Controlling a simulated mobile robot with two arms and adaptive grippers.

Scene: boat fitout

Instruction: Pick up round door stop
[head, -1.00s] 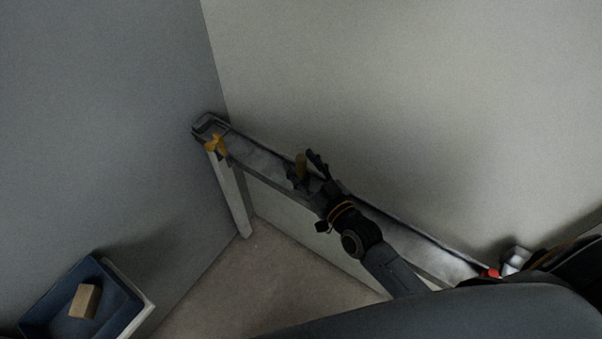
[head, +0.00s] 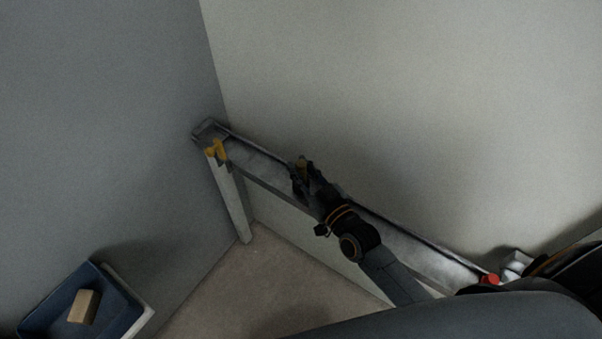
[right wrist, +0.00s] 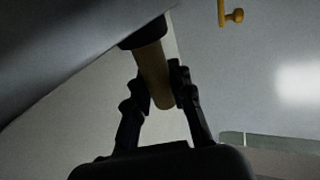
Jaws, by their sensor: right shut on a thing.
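The round door stop (head: 302,164) is a small tan cylinder on the narrow grey ledge along the wall. In the right wrist view it shows as a tan cylinder (right wrist: 154,70) with a dark end at the top. My right gripper (head: 303,178) is shut on it, with one finger on each side of the tan body, as the right wrist view (right wrist: 157,88) also shows. I cannot tell whether the door stop still touches the ledge. My left gripper is not in view.
The grey ledge (head: 262,168) runs diagonally along the pale wall. A yellow fitting (head: 216,151) is at its left end. A red item (head: 490,279) lies at its right end. A blue bin (head: 60,310) holding a tan block (head: 84,306) stands at lower left.

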